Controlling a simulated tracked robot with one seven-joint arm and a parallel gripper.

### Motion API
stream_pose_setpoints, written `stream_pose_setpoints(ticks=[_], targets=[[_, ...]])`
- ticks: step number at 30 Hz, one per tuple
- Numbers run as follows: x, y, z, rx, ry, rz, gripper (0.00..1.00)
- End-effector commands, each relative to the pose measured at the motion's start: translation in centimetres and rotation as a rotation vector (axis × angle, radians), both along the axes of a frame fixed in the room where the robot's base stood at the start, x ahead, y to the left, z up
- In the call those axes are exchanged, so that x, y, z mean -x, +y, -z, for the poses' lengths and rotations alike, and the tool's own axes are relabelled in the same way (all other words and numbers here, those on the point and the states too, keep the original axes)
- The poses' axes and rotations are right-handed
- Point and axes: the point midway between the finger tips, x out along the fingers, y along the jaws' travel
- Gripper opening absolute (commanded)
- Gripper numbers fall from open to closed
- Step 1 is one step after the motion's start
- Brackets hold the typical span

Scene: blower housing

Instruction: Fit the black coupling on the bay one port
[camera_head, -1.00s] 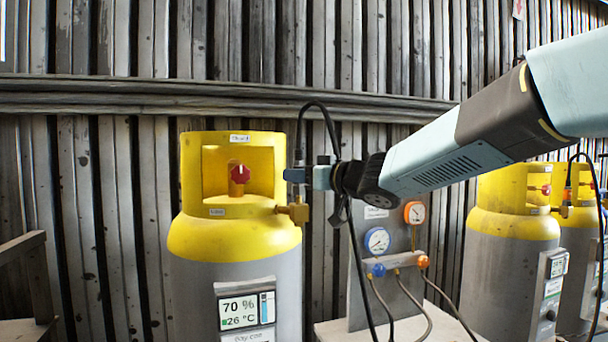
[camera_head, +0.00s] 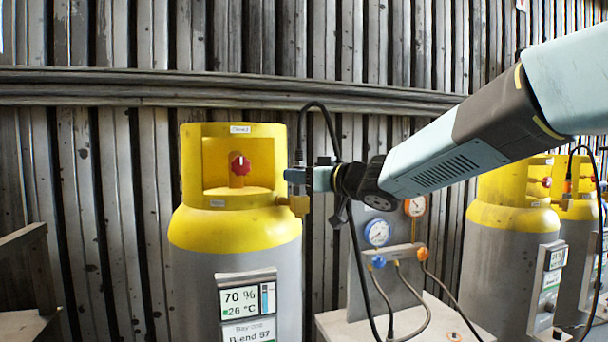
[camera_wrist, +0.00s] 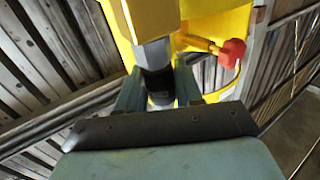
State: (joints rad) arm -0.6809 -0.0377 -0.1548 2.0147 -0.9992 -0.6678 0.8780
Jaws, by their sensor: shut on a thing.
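My gripper (camera_head: 300,175) is shut on the black coupling (camera_wrist: 160,88), which sits between the two fingers in the wrist view. The coupling's silver-grey end (camera_wrist: 154,55) points towards a brass-coloured block at the yellow collar. In the head view the fingers hide most of the coupling. The brass port (camera_head: 299,207) shows on the right side of the front yellow-topped cylinder (camera_head: 235,235), just below the fingertips. I cannot tell whether coupling and port touch. A black hose (camera_head: 322,108) loops above my gripper and hangs down behind my wrist.
A red valve knob (camera_head: 240,165) sits inside the yellow collar; it also shows in the wrist view (camera_wrist: 232,52). A gauge panel (camera_head: 365,260) with hoses stands right of the cylinder. More yellow-topped cylinders (camera_head: 512,235) stand further right. A ribbed metal wall is behind.

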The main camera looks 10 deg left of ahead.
Motion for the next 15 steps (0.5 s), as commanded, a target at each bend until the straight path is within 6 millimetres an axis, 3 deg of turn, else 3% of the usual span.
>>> stream_pose_setpoints(ticks=[10, 15], targets=[[-0.01, -0.03, 0.0, 0.0, 0.0, 0.0, 0.65], [-0.02, -0.05, 0.05, 0.001, 0.0, 0.001, 0.65]])
